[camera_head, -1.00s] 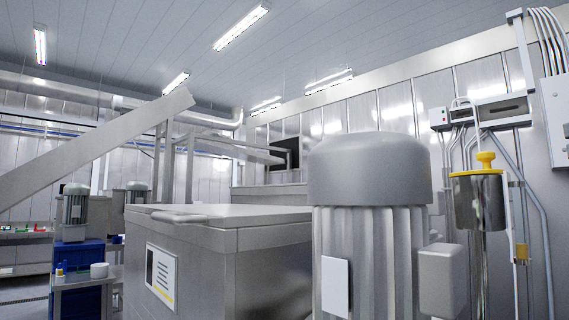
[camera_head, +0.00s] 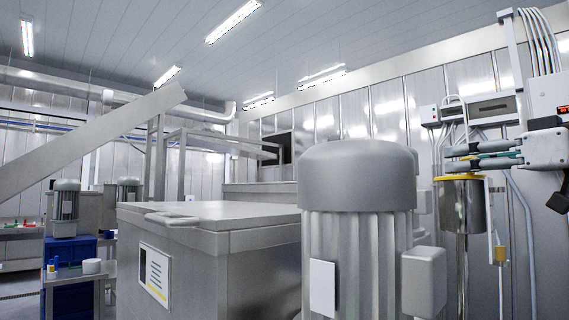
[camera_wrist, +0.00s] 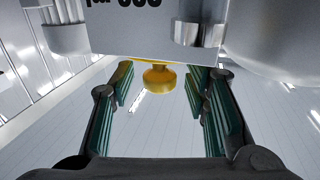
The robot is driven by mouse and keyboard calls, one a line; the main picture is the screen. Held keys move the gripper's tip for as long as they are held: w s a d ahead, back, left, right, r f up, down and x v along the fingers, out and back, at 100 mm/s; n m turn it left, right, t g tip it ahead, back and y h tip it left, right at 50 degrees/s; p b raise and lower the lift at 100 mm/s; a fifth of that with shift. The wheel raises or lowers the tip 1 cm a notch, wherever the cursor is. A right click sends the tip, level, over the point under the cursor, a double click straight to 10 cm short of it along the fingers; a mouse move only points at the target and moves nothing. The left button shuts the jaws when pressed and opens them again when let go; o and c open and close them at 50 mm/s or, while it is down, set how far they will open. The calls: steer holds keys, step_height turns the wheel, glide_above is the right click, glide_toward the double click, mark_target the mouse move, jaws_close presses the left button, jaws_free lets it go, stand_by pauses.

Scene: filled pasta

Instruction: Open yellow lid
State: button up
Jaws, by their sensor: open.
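The yellow lid (camera_head: 458,178) sits on a steel cylindrical container (camera_head: 466,205) at the right of the head view. Its round yellow knob (camera_wrist: 160,78) shows in the wrist view between the two finger pads, with clear space on both sides. My gripper (camera_head: 453,158) reaches in from the right at the level of the lid's top and hides the knob in the head view. In the wrist view my gripper (camera_wrist: 160,92) is open, with green-padded fingers on either side of the knob and not touching it.
A large grey ribbed motor (camera_head: 357,175) stands just left of the container. A metal machine with a flat cover (camera_head: 215,213) is further left. Pipes and an electrical box (camera_head: 492,108) are on the wall behind the container.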

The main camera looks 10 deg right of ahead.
steer(key=shift+w, duration=0.1)
jaws_close()
steer(key=shift+a+r, duration=0.1)
